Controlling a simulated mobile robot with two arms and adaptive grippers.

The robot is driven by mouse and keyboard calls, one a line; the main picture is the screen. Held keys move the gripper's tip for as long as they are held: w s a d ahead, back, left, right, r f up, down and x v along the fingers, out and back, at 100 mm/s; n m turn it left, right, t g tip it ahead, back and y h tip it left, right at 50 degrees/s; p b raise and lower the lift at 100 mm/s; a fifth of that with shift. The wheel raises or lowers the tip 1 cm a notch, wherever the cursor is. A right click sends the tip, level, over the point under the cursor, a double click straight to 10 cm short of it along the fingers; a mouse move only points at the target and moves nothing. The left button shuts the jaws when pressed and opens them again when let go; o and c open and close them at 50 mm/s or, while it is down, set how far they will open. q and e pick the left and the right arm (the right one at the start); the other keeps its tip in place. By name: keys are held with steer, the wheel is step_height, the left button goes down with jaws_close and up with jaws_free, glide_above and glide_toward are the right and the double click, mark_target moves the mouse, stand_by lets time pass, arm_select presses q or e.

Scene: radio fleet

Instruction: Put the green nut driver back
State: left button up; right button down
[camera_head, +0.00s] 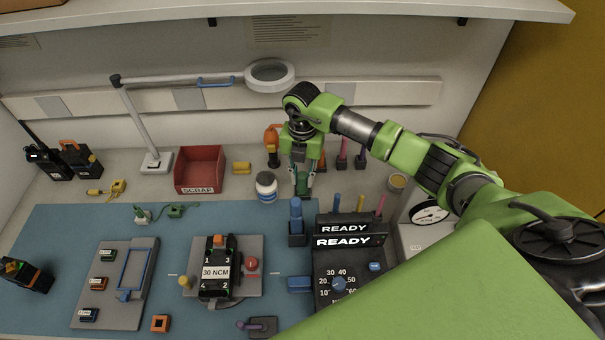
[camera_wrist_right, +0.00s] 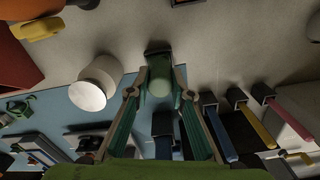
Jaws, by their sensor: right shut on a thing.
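The green nut driver (camera_head: 303,183) is between the fingers of my right gripper (camera_head: 301,171), above the back part of the bench near the blue mat's edge. In the right wrist view the driver's green, rounded end (camera_wrist_right: 160,82) sits between the fingertips of the right gripper (camera_wrist_right: 159,94). A dark square holder (camera_wrist_right: 157,49) shows just beyond it; I cannot tell whether the driver is in it or apart from it. My left gripper is not in view.
A white jar (camera_head: 266,187) stands close left of the gripper. A blue-handled tool (camera_head: 296,213) stands in front; blue, yellow and pink tools stand to the right in the wrist view. The READY console (camera_head: 345,265) is front right. A red scrap bin (camera_head: 200,169) is left.

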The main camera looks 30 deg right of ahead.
steer(key=shift+f, duration=0.2)
steer(key=c, duration=1.8)
jaws_free()
steer(key=shift+r, duration=0.1)
steer(key=shift+r, duration=0.3)
steer(key=shift+r+b, duration=1.9)
steer(key=shift+r, duration=4)
